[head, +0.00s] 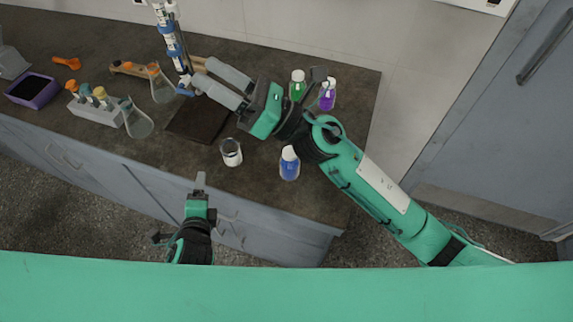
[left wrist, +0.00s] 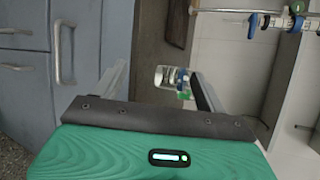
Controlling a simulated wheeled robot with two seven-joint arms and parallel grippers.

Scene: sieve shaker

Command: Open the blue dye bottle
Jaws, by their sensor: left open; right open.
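The blue dye bottle (head: 289,165) stands upright on the counter near its front edge, with a white cap on top. My right gripper (head: 198,74) is open and reaches left above the counter, up and left of the blue bottle and near the upright stand; nothing shows clearly between its fingers. My left gripper (head: 200,182) is in front of the counter's front edge, left of the blue bottle, open and empty. In the left wrist view its two fingers (left wrist: 158,88) are spread apart.
A glass jar (head: 231,153) stands left of the blue bottle. Green (head: 297,85) and purple (head: 327,95) bottles stand behind my right arm. A stand with blue clamps (head: 175,45), a tube rack (head: 97,106), flasks and a purple tray (head: 33,90) are to the left.

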